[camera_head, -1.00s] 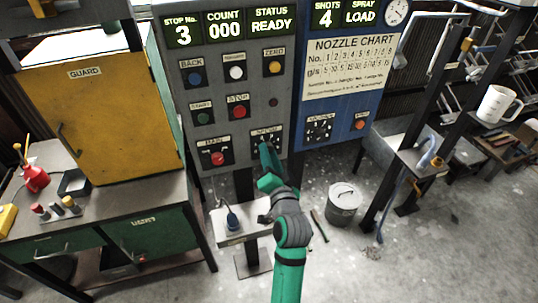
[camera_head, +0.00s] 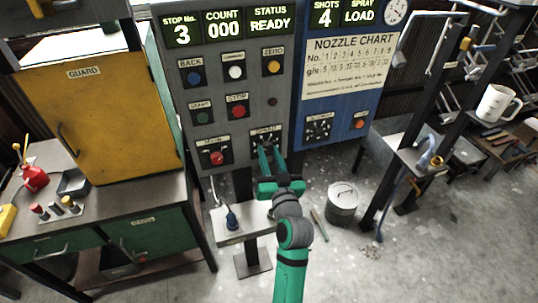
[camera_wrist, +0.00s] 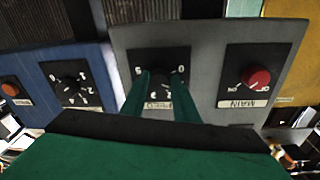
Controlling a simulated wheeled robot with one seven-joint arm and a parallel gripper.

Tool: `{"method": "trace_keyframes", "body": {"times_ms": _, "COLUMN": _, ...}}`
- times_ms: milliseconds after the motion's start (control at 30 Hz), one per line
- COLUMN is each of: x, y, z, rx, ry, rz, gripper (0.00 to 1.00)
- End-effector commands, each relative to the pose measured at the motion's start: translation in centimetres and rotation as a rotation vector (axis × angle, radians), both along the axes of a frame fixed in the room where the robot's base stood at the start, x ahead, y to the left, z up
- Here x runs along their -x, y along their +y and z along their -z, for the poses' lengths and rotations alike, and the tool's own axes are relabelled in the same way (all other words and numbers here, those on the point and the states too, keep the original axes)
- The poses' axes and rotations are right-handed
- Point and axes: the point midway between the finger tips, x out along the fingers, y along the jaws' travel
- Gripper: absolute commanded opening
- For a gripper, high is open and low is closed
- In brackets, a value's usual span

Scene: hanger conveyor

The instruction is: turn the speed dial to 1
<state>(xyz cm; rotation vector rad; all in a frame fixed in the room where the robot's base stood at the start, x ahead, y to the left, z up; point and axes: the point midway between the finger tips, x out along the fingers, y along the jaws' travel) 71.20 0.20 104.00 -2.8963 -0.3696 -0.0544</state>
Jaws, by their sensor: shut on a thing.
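The speed dial (camera_head: 264,138) is on a black plate at the lower right of the grey control panel. In the wrist view the same dial (camera_wrist: 158,62) shows upside down, with numbers around its edge. My green gripper (camera_head: 266,153) reaches up to it from below. In the wrist view my gripper (camera_wrist: 163,92) has its two fingers on either side of the dial's knob, shut on it. The fingers hide most of the knob, so I cannot tell which number it points to.
The red MAIN switch (camera_head: 217,157) is left of the dial. A nozzle dial (camera_head: 319,127) is on the blue panel to the right.

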Motion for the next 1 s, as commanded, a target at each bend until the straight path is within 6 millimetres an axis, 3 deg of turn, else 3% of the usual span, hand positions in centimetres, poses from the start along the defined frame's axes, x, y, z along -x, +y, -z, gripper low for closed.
{"method": "trace_keyframes", "body": {"times_ms": 467, "x": 0.03, "y": 0.07, "z": -0.05, "rx": 0.018, "ry": -0.006, "rz": -0.001, "gripper": 0.05}}
{"method": "trace_keyframes", "body": {"times_ms": 500, "x": 0.03, "y": 0.07, "z": -0.05, "rx": 0.018, "ry": -0.006, "rz": -0.001, "gripper": 0.29}}
{"method": "trace_keyframes", "body": {"times_ms": 567, "x": 0.03, "y": 0.07, "z": -0.05, "rx": 0.018, "ry": -0.006, "rz": -0.001, "gripper": 0.44}}
{"method": "trace_keyframes", "body": {"times_ms": 1000, "x": 0.86, "y": -0.26, "z": 0.06, "rx": 0.017, "ry": -0.006, "rz": 0.000, "gripper": 0.46}}
